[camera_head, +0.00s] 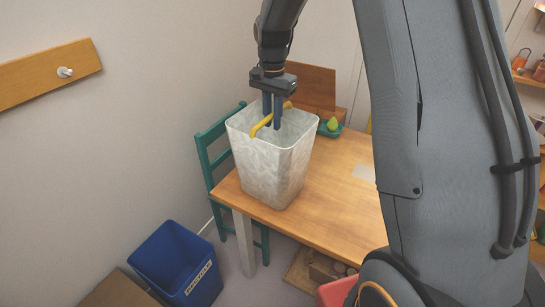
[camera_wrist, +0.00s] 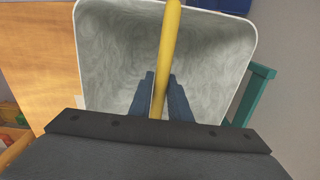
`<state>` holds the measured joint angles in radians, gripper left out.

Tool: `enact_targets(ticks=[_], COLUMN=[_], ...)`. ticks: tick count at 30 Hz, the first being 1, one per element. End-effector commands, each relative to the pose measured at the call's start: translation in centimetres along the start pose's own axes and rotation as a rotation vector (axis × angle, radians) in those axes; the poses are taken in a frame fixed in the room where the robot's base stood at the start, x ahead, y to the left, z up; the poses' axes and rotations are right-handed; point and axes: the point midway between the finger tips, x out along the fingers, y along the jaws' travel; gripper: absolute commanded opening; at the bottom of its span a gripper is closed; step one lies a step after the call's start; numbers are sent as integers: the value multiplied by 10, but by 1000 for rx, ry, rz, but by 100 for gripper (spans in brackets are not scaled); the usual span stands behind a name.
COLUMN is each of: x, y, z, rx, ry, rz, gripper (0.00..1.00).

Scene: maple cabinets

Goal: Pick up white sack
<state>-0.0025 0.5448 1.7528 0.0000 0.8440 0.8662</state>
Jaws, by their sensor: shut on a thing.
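The white sack (camera_head: 270,173) looks like an open, pale marbled bin. It stands upright at the left end of the wooden table, and I cannot tell whether its base touches the top. A yellow handle (camera_head: 261,125) spans its opening. My gripper (camera_head: 272,122) points down at the opening, with its fingers shut on the yellow handle. In the wrist view the handle (camera_wrist: 168,50) runs between the two dark fingers (camera_wrist: 160,98), and the sack's pale inside (camera_wrist: 115,50) lies below. The lower fingertips are partly hidden by the handle and rim.
The wooden table (camera_head: 343,205) has bare room right of the sack. A teal chair (camera_head: 217,150) stands close behind its left side. A green bowl with a pear (camera_head: 331,127) sits behind it. A blue recycling bin (camera_head: 178,265) is on the floor at lower left.

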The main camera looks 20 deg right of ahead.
Motion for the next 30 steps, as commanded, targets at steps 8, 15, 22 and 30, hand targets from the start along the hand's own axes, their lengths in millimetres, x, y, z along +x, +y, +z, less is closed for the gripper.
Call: enact_targets(ticks=[8,15,22,30], x=[-4,-40,-81,-106], y=[-1,-2,-1,0], z=[0,-2,-1,0], rx=[0,0,0,0], ry=[1,4,2,0], rz=[-1,-5,-3,0], gripper=[0,0,0,0])
